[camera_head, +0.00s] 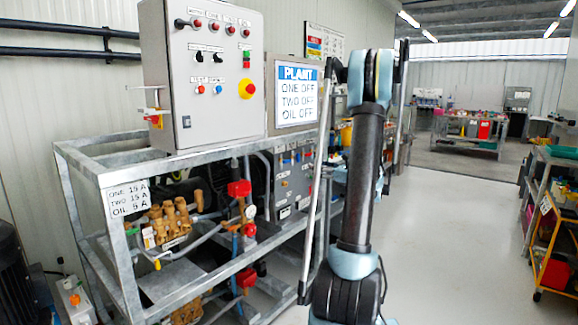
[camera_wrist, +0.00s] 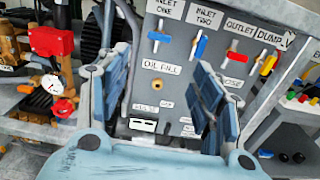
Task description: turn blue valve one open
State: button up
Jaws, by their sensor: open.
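In the wrist view, a grey panel holds a row of lever valves. A blue-handled valve (camera_wrist: 159,36) sits under the label INLET ONE. A second blue-handled valve (camera_wrist: 199,46) sits under INLET TWO. My gripper (camera_wrist: 162,80) is open and empty, its two padded fingers wide apart in front of the panel. The INLET ONE valve shows between and beyond the fingers, apart from them. In the head view, the same panel (camera_head: 289,184) is small on the pump frame's right side. My arm stands upright there, and my gripper is not clear in that view.
A red-handled OUTLET valve (camera_wrist: 238,57) and a yellow DUMP valve (camera_wrist: 268,65) are right of the blue ones. A red pump fitting and gauge (camera_wrist: 54,84) are at left. A sign (camera_head: 296,95) reads ONE OFF, TWO OFF, OIL OFF. The floor at right (camera_head: 455,230) is clear.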

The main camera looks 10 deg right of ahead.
aim_at(288, 162)
jog(key=x, duration=1.7)
jog(key=shift+a+f, duration=0.1)
jog(key=shift+c, duration=0.2)
jog(key=c, duration=1)
